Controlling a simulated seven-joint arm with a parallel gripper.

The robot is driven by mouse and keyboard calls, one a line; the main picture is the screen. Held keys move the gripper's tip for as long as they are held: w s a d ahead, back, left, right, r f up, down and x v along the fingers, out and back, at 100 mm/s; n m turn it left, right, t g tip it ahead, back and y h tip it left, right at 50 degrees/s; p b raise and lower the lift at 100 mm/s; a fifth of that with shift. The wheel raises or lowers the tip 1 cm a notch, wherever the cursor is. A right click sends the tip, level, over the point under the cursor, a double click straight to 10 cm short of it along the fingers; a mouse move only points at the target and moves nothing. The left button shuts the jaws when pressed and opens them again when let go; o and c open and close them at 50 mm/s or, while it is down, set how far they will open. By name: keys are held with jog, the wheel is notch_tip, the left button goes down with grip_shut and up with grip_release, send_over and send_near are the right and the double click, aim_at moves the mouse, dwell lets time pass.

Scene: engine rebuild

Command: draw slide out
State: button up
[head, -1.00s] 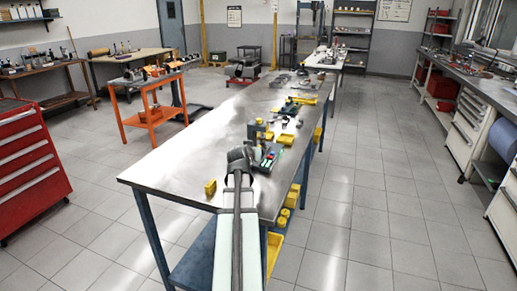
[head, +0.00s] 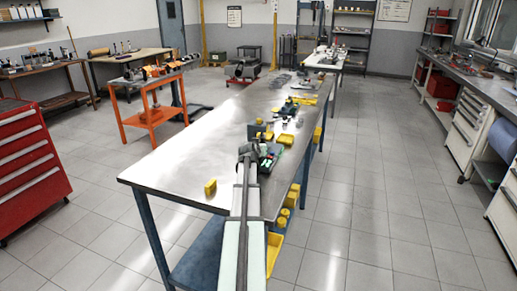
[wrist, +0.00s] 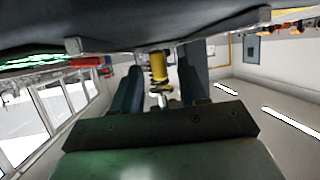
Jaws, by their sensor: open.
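My gripper (wrist: 160,85) is open in the wrist view, with one dark finger on each side. A yellow cylindrical piece (wrist: 158,68) shows in the gap between the fingers, beyond them; whether it touches them I cannot tell. In the head view my arm reaches forward over the near part of the metal workbench (head: 190,150). Its end is beside a tray of small green and dark parts (head: 270,155), and the fingers are too small to make out there. I cannot pick out the slide for certain in either view.
A small yellow block (head: 210,187) sits alone near the bench's front left. More yellow and dark parts (head: 285,138) stand along the bench's right side. Yellow bins (head: 274,250) are under the bench. The bench's left half is mostly clear. A red cabinet (head: 32,160) stands at far left.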

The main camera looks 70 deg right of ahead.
jog(key=shift+d+f, duration=0.1)
jog(key=shift+d, duration=0.1)
jog(key=shift+c, duration=0.3)
grip_shut()
dwell(0.3)
